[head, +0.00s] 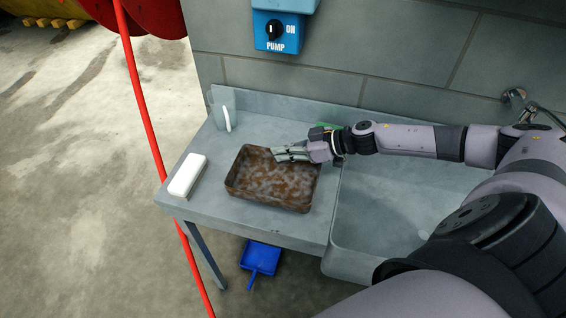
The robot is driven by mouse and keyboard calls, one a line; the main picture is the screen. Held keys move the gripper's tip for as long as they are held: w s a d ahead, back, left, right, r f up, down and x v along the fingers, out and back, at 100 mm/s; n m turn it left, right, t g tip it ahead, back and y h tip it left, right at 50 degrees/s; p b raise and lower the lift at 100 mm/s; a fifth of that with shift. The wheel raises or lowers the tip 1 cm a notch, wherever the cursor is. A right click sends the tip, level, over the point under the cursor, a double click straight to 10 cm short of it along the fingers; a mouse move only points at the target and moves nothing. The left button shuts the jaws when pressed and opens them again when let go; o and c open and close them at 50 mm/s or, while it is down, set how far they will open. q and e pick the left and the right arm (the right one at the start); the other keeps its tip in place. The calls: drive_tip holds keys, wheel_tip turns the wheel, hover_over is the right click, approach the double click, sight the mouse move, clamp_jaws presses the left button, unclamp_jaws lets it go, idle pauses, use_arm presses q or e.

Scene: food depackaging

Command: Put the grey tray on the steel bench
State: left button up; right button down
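A rectangular tray (258,186), brown and stained with greyish patches rather than plain grey, sits on the steel bench (210,212), left of the sink. My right gripper (278,154) reaches in from the right. Its fingertips are over the tray's far right part, near the back rim. I cannot tell whether they touch the tray or whether the fingers are open or shut. The gripper hides part of the tray's back right rim. My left gripper is not in view.
A white block (187,175) lies left of the tray. A thin white item (227,119) stands by the back edge. A green item is partly hidden behind my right gripper. The sink basin (390,215) is to the right.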

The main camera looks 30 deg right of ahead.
sight(283, 163)
drive_tip(key=shift+s+a+f, duration=0.1)
drive_tip(key=shift+s+f, duration=0.05)
drive_tip(key=shift+f, duration=0.7)
wheel_tip(283, 163, down, 2)
drive_tip(key=shift+f, duration=0.4)
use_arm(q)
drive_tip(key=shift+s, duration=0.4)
use_arm(e)
drive_tip(key=shift+f, duration=0.1)
drive_tip(key=c, duration=1.8)
unclamp_jaws()
drive_tip(key=shift+c, duration=0.2)
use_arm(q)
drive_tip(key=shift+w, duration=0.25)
use_arm(e)
drive_tip(key=shift+o, duration=0.2)
